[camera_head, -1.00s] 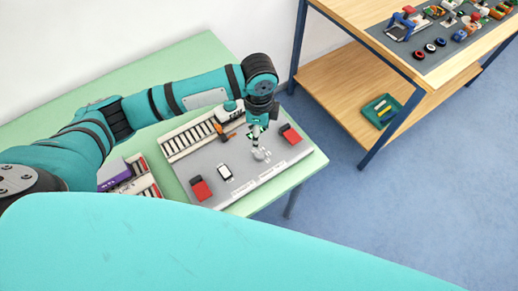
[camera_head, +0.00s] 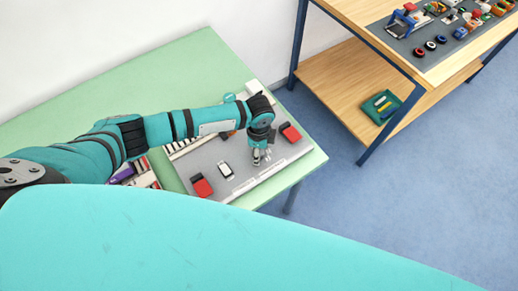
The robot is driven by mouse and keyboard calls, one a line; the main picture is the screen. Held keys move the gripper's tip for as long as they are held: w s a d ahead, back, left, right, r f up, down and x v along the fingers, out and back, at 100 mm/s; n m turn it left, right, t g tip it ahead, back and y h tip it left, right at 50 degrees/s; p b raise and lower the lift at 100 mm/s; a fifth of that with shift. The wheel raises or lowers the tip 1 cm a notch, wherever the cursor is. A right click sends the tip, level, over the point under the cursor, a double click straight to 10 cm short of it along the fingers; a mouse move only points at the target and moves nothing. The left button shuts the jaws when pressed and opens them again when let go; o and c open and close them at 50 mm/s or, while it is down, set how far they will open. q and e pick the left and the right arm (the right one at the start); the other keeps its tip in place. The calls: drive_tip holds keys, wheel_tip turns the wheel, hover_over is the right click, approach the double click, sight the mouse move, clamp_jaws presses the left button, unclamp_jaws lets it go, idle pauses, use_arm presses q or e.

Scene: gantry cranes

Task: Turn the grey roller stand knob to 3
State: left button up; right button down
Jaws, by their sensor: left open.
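The grey board (camera_head: 241,171) lies on the green table (camera_head: 172,84), with a pale rail with dark rollers along its back, partly behind my arm. My left gripper (camera_head: 262,159) points down over the right part of the board, between the white-and-black piece (camera_head: 226,171) and the right red block (camera_head: 290,132). Its fingers are open. I cannot make out the grey roller stand knob or its numbers; the gripper may cover it. I cannot tell whether the fingertips touch anything. My right gripper is not in view.
Another red block (camera_head: 201,186) sits at the board's left front. A purple-and-white item (camera_head: 123,174) lies left of the board, partly behind my arm. A wooden shelf unit (camera_head: 345,84) with small models on top and a green tray (camera_head: 381,106) below stands to the right.

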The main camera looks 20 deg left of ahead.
use_arm(q)
drive_tip(key=c, duration=0.6)
clamp_jaws()
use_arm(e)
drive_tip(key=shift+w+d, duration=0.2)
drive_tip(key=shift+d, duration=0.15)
